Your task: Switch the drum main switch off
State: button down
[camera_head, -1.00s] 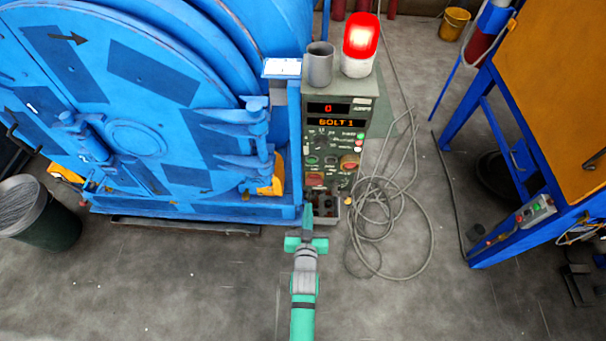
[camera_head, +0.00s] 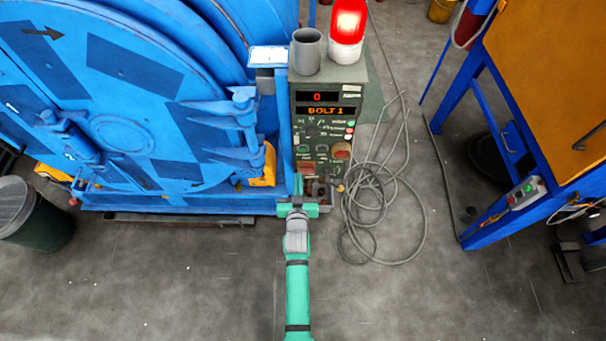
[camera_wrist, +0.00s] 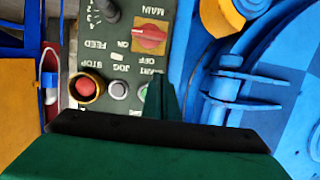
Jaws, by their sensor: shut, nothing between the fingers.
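The drum main switch (camera_wrist: 150,37) is a red rotary knob on a yellow-orange square plate, beside the upside-down label MAIN in the wrist view. Its handle lies roughly across the picture, with the ON mark beside it and OFF below. In the head view the switch (camera_head: 308,169) shows small and reddish low on the control panel (camera_head: 318,128). My gripper (camera_wrist: 160,82) is shut and empty. Its fingers stand in front of the panel near the START button, below the switch in the wrist view, apart from the knob. In the head view my gripper (camera_head: 298,184) overlaps the panel's lower left edge.
A red STOP button (camera_wrist: 86,88) in a yellow ring and a grey JOG button (camera_wrist: 118,90) sit close by. The blue drum (camera_head: 125,135) adjoins the panel on the left. Loose cable (camera_head: 385,215) lies on the floor at right. A lit red beacon (camera_head: 348,22) tops the cabinet.

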send_over(306, 171)
jog(key=s+a, duration=0.2)
jog(key=shift+s+d+f, duration=0.1)
jog(key=shift+s+f, duration=0.1)
jog(key=shift+f, duration=0.5)
notch_tip(306, 171, down, 3)
jog(key=shift+s+r, duration=0.15)
jog(key=shift+r, duration=0.05)
jog(key=shift+f, duration=0.7)
jog(key=shift+d, duration=0.15)
jog(key=shift+f, duration=0.1)
